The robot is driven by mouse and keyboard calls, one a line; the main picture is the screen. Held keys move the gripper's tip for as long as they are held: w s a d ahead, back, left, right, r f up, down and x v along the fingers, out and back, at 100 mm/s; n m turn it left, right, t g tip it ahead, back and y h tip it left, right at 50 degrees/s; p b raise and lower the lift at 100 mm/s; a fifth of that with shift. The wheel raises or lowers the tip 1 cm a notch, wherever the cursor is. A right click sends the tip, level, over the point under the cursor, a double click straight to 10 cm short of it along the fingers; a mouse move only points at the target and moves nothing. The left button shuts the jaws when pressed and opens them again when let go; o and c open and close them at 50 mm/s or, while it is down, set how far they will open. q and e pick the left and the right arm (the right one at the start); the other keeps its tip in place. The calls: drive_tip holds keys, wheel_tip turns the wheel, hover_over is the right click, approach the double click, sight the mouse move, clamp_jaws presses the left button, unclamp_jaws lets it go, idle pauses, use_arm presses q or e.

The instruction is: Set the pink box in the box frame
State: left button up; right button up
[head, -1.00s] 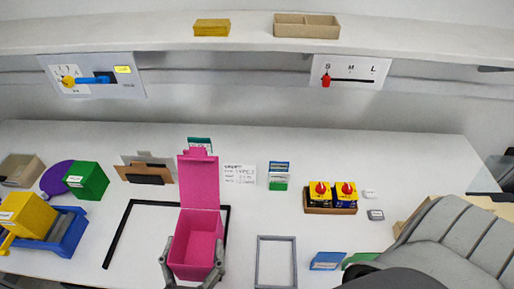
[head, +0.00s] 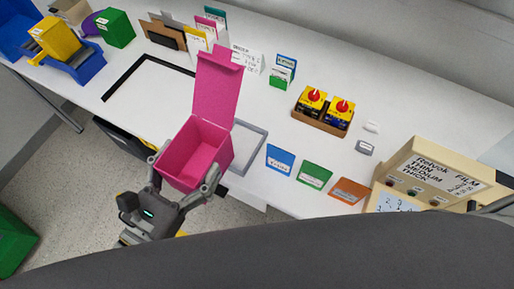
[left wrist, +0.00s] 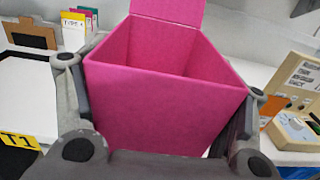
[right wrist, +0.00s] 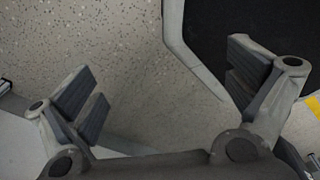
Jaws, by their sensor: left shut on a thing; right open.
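The pink box (head: 196,153), open with its lid raised, is held by my left gripper (head: 184,172). Its fingers are shut on opposite sides of the box. In the head view the box overlaps the table's front edge, between the black frame (head: 124,73) and the grey frame (head: 262,152). It hides part of both; its height above the table is unclear. The left wrist view shows the box (left wrist: 160,100) upright between the fingers (left wrist: 160,92). My right gripper (right wrist: 165,85) is open and empty above the speckled floor, seen only in the right wrist view.
Blue (head: 281,159), green (head: 315,175) and orange (head: 349,190) cards line the front edge right of the grey frame. A beige machine (head: 440,172) stands at the right. A tray with red-knobbed switches (head: 318,124) sits behind. The black frame's inside is clear.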

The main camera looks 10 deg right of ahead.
sight(213, 139)
use_arm(q)
drive_tip(key=w, duration=0.1)
drive_tip(key=w+d+p, duration=0.1)
drive_tip(key=w+f, duration=0.1)
drive_tip(key=shift+w+d, duration=0.15)
drive_tip(key=shift+d, duration=0.1)
drive_tip(key=w+d+f, duration=0.1)
drive_tip(key=w+d+f+p, duration=0.1)
drive_tip(key=w, duration=0.1)
drive_tip(key=shift+d, duration=0.25)
use_arm(e)
wheel_tip(213, 139, up, 3)
drive_tip(key=w+a, duration=0.3)
use_arm(q)
drive_tip(key=w+d+f+b, duration=0.1)
drive_tip(key=f, duration=0.2)
drive_tip(key=w+d+f+b, duration=0.1)
drive_tip(key=w+f+b, duration=0.1)
drive_tip(key=f, duration=0.1)
drive_tip(key=w+d+f+b, duration=0.2)
drive_tip(key=f, duration=0.2)
drive_tip(key=shift+f, duration=0.1)
use_arm(e)
wheel_tip(213, 139, down, 6)
drive_tip(key=s+d, duration=0.1)
drive_tip(key=d, duration=0.1)
drive_tip(key=shift+s, duration=0.2)
drive_tip(key=shift+a, duration=0.15)
drive_tip(key=shift+a+f, duration=0.1)
drive_tip(key=shift+f, duration=0.05)
